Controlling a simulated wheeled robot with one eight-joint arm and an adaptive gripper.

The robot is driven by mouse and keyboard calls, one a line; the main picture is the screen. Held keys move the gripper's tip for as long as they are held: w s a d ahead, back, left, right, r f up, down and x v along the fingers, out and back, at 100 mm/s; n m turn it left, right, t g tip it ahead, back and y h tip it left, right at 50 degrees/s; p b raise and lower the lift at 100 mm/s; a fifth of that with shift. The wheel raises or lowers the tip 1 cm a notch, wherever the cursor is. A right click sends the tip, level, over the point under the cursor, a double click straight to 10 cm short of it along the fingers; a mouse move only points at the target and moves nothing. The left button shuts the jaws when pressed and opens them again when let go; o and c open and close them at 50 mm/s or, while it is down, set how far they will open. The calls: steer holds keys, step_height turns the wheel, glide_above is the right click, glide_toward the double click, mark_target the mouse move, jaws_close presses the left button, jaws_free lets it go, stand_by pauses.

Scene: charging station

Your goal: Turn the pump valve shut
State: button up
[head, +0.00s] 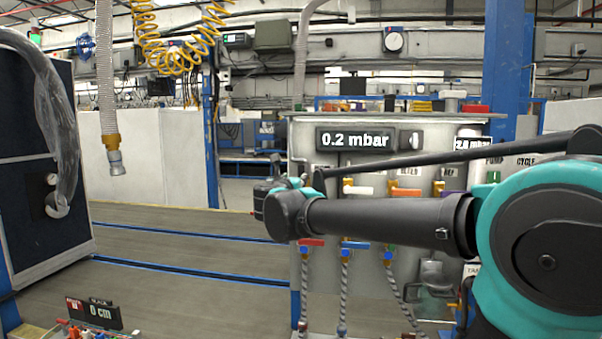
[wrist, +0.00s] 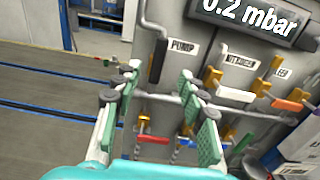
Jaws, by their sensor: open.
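The pump valve's black handle (wrist: 158,62) hangs straight down below the PUMP label (wrist: 183,47) on the grey panel in the wrist view. My gripper (wrist: 159,75) is open, its two green-padded fingers spread to the left and right of the handle's lower end in the picture. I cannot tell whether the handle is in depth between the fingertips; no contact shows. In the head view my gripper (head: 268,198) is at the panel's left edge, and my arm hides the pump valve. The display (head: 354,139) reads 0.2 mbar.
To the right of the pump valve is a white nitrogen handle (wrist: 236,93), then an orange handle (wrist: 287,105). A red handle (wrist: 152,140) sits lower, close to my fingers. Open floor (head: 180,240) lies left.

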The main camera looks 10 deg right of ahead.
steer(key=x, duration=1.3)
steer(key=shift+d+f, duration=0.1)
steer(key=shift+c, duration=0.6)
jaws_close()
